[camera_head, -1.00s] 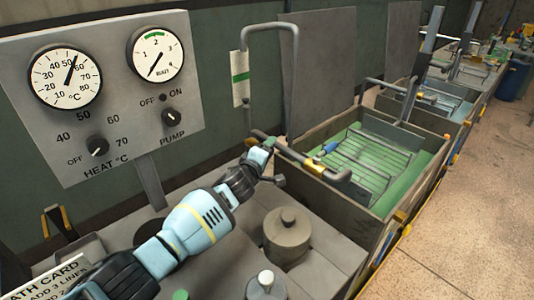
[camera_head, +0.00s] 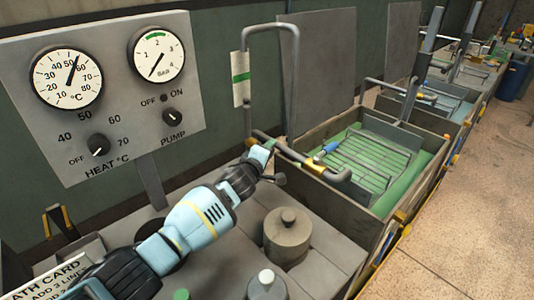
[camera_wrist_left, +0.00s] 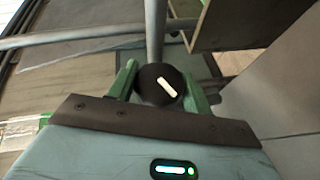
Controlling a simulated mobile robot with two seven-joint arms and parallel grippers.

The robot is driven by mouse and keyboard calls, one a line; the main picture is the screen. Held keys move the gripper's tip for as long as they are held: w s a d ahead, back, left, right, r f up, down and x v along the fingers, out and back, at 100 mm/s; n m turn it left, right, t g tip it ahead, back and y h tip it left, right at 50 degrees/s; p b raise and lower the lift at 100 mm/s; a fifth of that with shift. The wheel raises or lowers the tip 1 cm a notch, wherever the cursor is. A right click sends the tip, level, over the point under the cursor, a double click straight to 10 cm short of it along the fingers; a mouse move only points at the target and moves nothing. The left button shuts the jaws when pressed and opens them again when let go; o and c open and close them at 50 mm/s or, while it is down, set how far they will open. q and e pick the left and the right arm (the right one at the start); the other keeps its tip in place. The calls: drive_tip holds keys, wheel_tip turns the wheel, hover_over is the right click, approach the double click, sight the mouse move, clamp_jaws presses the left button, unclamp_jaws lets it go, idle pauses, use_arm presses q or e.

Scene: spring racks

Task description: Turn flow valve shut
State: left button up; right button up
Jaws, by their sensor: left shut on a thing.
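The flow valve's round black knob (camera_wrist_left: 148,88) has a white pointer line, which slants from upper left to lower right in the left wrist view. My left gripper (camera_wrist_left: 160,82) is shut on this knob, with one green finger on each side of it. In the head view my left gripper (camera_head: 270,148) is at the pipe (camera_head: 318,168) on the near edge of the first tank. The knob is hidden behind the gripper there. My right gripper is not in view.
A panel (camera_head: 120,125) with two gauges, a heat knob (camera_head: 98,145) and a pump knob (camera_head: 172,118) stands at the left. A lidded grey pot (camera_head: 287,238) stands close to my arm. The tank (camera_head: 420,143) holds green liquid and a rack.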

use_arm(q)
drive_tip(key=shift+r+g+y+p, duration=0.3)
drive_tip(key=shift+r+p, duration=0.05)
drive_tip(key=shift+p, duration=0.2)
drive_tip(key=shift+g, duration=0.3)
drive_tip(key=shift+f+m+g+y, duration=0.15)
drive_tip(key=shift+m+g+y, duration=0.55)
drive_tip(key=shift+g, duration=0.4)
drive_tip(key=shift+f+g+y, duration=0.1)
drive_tip(key=shift+g+y, duration=0.3)
drive_tip(key=shift+g, duration=0.2)
drive_tip(key=shift+m+y, duration=0.3)
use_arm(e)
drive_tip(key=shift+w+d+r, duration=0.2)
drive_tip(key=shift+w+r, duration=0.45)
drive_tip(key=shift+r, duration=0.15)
use_arm(q)
drive_tip(key=shift+g, duration=0.3)
